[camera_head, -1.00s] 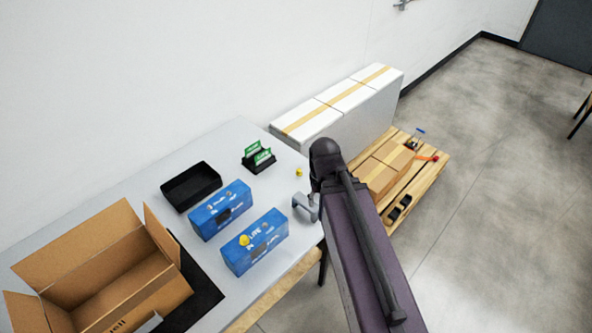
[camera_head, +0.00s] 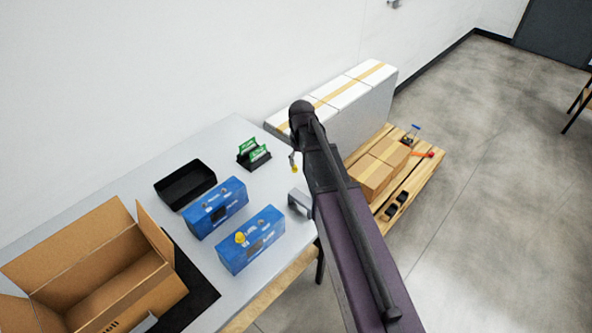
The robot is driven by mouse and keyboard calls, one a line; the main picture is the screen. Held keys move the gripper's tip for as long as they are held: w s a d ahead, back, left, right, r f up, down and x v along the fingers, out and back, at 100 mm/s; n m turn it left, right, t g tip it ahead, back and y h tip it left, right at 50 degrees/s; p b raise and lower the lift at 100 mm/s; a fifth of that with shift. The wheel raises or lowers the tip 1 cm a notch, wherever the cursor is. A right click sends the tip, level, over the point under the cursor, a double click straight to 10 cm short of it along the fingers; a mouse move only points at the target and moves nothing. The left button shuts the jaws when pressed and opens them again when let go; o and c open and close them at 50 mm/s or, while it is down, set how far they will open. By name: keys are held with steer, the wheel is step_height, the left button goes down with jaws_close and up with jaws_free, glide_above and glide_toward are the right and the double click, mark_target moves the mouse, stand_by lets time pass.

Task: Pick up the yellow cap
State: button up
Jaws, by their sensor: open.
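A small yellow cap (camera_head: 295,169) is on the grey table near its right edge, left of my arm. Only a few pixels of it show. The tip of my gripper (camera_head: 292,158) peeks out from behind my arm, right beside or above the cap. Most of the gripper is hidden by the arm, and contact with the cap cannot be told. Another yellow round piece (camera_head: 240,238) sits on the front blue box (camera_head: 250,243).
A second blue box (camera_head: 216,207), a black tray (camera_head: 185,184) and a black holder with green packs (camera_head: 254,155) stand on the table. A grey bracket (camera_head: 299,202) is at its right edge. An open carton (camera_head: 95,270) is front left. White boxes (camera_head: 345,97) stand behind.

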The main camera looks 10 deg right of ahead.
steer(key=w+f+n+b, duration=0.1)
steer(key=w, duration=1.1)
steer(key=shift+w+f+n, duration=0.2)
steer(key=shift+w+n, duration=0.1)
steer(key=shift+a+f, duration=0.1)
steer(key=shift+f, duration=0.05)
steer(key=b, duration=0.9)
glide_above(295, 168)
steer(key=w, duration=0.1)
steer(key=f, duration=0.8)
steer(key=shift+w+a+f, duration=0.15)
steer(key=shift+a, duration=0.05)
steer(key=shift+f, duration=0.1)
steer(key=shift+d+f+b, duration=0.2)
steer(key=shift+f+b, duration=2.25)
steer(key=shift+f, duration=0.1)
steer(key=shift+c, duration=0.2)
steer(key=c, duration=0.7)
